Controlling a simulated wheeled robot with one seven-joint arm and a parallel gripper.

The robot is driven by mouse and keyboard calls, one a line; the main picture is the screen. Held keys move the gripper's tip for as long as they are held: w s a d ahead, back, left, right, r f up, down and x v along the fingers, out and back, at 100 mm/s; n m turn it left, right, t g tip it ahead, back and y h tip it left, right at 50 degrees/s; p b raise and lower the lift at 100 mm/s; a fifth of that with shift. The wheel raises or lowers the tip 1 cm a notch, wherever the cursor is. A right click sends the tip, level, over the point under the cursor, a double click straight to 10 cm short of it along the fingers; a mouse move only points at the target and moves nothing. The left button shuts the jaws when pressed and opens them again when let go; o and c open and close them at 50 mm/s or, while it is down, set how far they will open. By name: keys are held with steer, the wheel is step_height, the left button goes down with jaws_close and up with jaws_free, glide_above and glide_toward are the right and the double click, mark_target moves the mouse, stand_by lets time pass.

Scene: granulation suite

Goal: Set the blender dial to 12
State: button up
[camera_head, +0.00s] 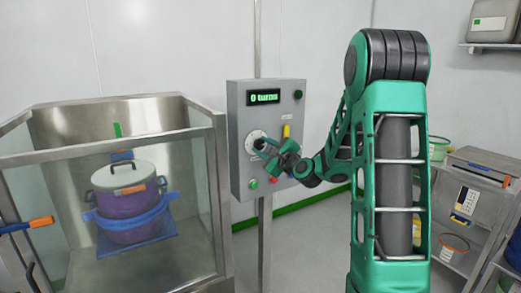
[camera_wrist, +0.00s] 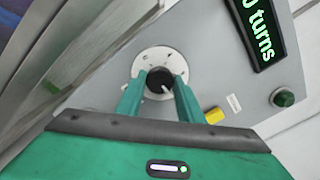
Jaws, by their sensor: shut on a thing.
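The blender dial is a black knob on a pale round plate (camera_head: 253,139) on the grey control panel (camera_head: 238,105). In the wrist view the black knob (camera_wrist: 159,79) has a white pointer mark toward its lower right. My gripper (camera_head: 268,151) is at the dial, its two green fingers (camera_wrist: 159,92) on either side of the knob and shut on it. In the head view the gripper hides most of the knob. The dial's plate markings (camera_wrist: 157,57) are too small to read. A green display (camera_head: 265,97) above the dial reads "0 turns".
A glass-sided metal enclosure (camera_head: 218,165) holding a lidded purple pot (camera_head: 125,203) stands left of the panel. A yellow part (camera_head: 286,131) and a dark button (camera_head: 298,94) are on the panel's right side. A shelf unit (camera_head: 478,195) stands at right.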

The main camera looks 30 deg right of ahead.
steer(key=shift+f, duration=0.35)
steer(key=o, duration=1.1)
steer(key=shift+c, duration=0.2)
steer(key=shift+r, duration=0.15)
steer(key=shift+s, duration=0.1)
steer(key=s, duration=1)
steer(key=shift+s, duration=0.25)
